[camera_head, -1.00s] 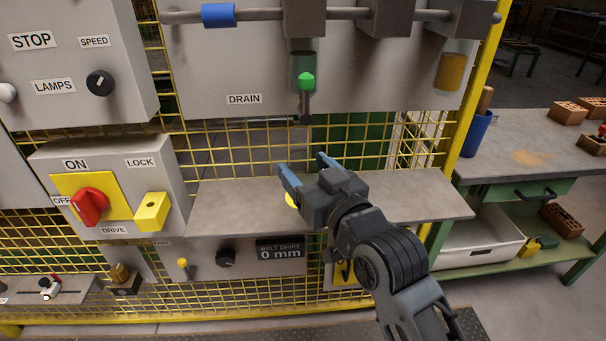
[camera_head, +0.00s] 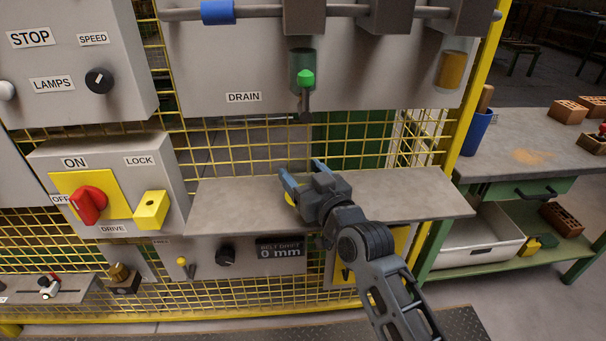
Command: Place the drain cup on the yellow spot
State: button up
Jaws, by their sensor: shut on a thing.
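My gripper (camera_head: 302,171) is just over the grey shelf (camera_head: 400,195) below the drain panel, fingers pointing away from me. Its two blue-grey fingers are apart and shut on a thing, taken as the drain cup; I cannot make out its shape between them. The yellow spot (camera_head: 290,199) shows as a small sliver on the shelf beside the left finger. The gripper body hides the rest of it. I cannot tell whether the held cup touches the shelf.
The drain outlet with its green knob (camera_head: 306,78) hangs above the gripper. A yellow lock block (camera_head: 151,210) and red drive switch (camera_head: 88,205) are left of the shelf. The shelf's right part is bare. A workbench with a blue cup (camera_head: 478,132) stands at right.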

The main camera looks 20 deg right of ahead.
jog(key=shift+w, duration=0.2)
jog(key=shift+f, duration=0.15)
jog(key=o, duration=1)
jog(key=shift+r, duration=0.3)
jog(key=s, duration=0.4)
jog(key=s+b, duration=0.1)
jog(key=s, duration=0.3)
jog(key=s+d, duration=0.1)
jog(key=s, duration=0.3)
jog(key=shift+f+b, duration=0.15)
jog(key=shift+b, duration=0.25)
jog(key=shift+s, duration=0.1)
